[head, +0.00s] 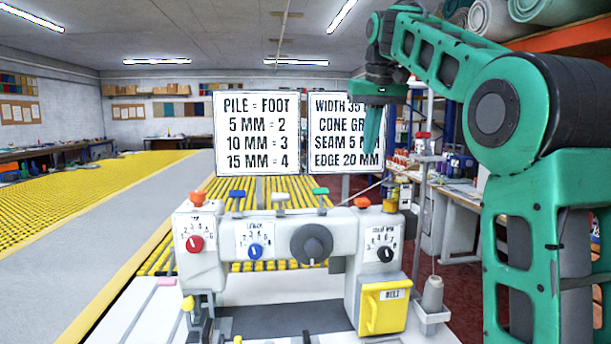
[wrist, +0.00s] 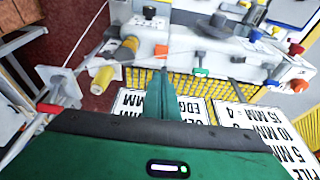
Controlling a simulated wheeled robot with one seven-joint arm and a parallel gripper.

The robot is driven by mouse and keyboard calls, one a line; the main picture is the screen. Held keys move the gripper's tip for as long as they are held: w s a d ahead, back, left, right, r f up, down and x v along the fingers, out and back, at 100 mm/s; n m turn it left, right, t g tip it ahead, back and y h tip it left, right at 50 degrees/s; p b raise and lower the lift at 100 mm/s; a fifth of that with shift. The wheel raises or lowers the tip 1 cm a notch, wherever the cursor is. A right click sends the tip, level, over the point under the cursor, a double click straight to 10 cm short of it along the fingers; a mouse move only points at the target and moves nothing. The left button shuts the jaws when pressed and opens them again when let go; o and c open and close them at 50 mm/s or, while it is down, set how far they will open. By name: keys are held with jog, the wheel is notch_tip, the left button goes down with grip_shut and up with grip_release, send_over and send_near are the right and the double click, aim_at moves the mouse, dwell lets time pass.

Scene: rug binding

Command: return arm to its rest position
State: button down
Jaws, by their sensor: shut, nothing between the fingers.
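My green arm rises at the right of the head view and bends over toward the middle. My gripper (head: 373,140) points down in front of the right-hand sign, above the binding machine (head: 280,222). Its fingers are together with nothing between them. In the wrist view the closed green fingers (wrist: 160,95) show at the centre, apart from the machine (wrist: 215,50) beyond them. The machine has a red dial (head: 195,243), a blue dial (head: 255,251), a large dark knob (head: 311,244), a black dial (head: 386,254) and a yellow cover (head: 383,307).
Two white signs stand behind the machine, a pile-foot one (head: 256,132) and a width one (head: 346,130), partly hidden by my gripper. A thread stand (head: 426,160) and a grey cone (head: 432,294) are close to my arm. A roller table (head: 80,215) runs left.

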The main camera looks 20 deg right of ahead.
jog(key=s+f+m+g+y, duration=0.1)
jog(key=s+f+m+g, duration=0.2)
jog(key=s+f, duration=3.4)
jog(key=shift+s+d+f+m+g, duration=0.25)
jog(key=shift+s+f+m+g, duration=0.15)
jog(key=shift+m, duration=0.2)
jog(key=shift+r, duration=0.1)
